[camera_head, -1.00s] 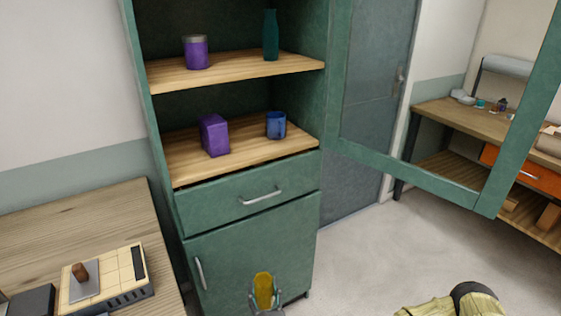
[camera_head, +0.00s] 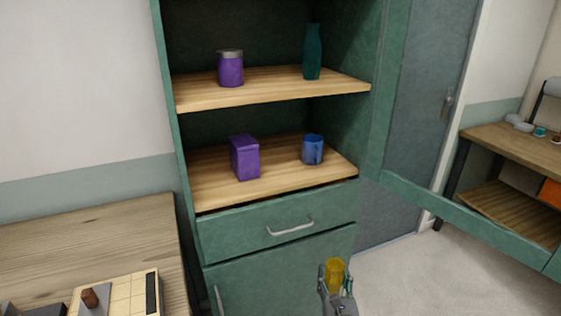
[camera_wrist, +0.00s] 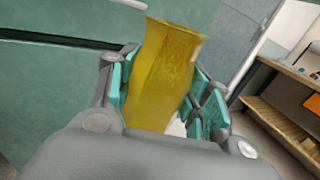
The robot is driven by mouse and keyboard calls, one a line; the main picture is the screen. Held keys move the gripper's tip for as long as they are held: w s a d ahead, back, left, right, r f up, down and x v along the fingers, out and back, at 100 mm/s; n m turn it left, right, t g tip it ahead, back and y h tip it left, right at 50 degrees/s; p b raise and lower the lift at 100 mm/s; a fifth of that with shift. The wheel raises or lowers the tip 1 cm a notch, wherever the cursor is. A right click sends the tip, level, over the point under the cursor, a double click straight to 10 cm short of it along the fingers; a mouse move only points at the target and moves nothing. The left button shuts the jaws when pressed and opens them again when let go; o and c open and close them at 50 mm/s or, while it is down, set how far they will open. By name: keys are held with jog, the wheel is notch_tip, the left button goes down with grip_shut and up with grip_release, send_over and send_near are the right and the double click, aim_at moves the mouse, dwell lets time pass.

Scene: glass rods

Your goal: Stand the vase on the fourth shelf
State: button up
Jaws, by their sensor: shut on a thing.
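A yellow translucent vase (camera_head: 336,272) is held in my gripper (camera_head: 337,284), low in front of the green cabinet's lower door. In the wrist view the vase (camera_wrist: 165,70) stands between the two teal finger pads of my gripper (camera_wrist: 168,95), its flared rim upward and slightly tilted in the picture. The green cabinet (camera_head: 283,276) has two wooden shelves in view. The upper shelf (camera_head: 275,91) bears a purple jar and a teal bottle. The lower shelf (camera_head: 280,180) bears a purple box and a blue mug. Any higher shelves are out of view.
The purple jar (camera_head: 231,69), teal bottle (camera_head: 313,52), purple box (camera_head: 244,158) and blue mug (camera_head: 313,149) leave gaps between them. An open glazed door (camera_head: 465,220) extends right. A wooden table (camera_head: 100,240) stands at left, a workbench (camera_head: 515,145) at far right.

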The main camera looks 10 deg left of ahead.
jog(key=w+a+r+n+g+y, duration=0.2)
jog(key=w+a+r+y, duration=0.15)
jog(key=r, duration=0.45)
jog(key=w+a+r+n+g+y, duration=0.2)
jog(key=a+r+n+y, duration=0.15)
jog(key=r, duration=0.55)
jog(key=w+a+r+n+g+y, duration=0.1)
jog(key=w+a+r+n+y, duration=0.2)
jog(key=r, duration=0.5)
jog(key=a+r+n+g+y, duration=0.1)
jog(key=a+r+g, duration=0.2)
jog(key=r, duration=1.4)
jog(key=a+r+n+g+y, duration=0.1)
jog(key=a+r+g+y, duration=0.15)
jog(key=r, duration=1.35)
jog(key=shift+t+h, duration=0.25)
jog(key=shift+h, duration=0.2)
jog(key=shift+w+a+f+p, duration=0.8)
jog(key=shift+w+p, duration=1.1)
jog(key=shift+w, duration=0.6)
jog(key=shift+w+a+f+p, duration=0.8)
jog(key=shift+w+p, duration=1.15)
jog(key=shift+w, duration=0.5)
jog(key=shift+w+a+f+p, duration=0.8)
jog(key=shift+w+p, duration=1.1)
jog(key=shift+w, duration=0.6)
jog(key=shift+s, duration=0.1)
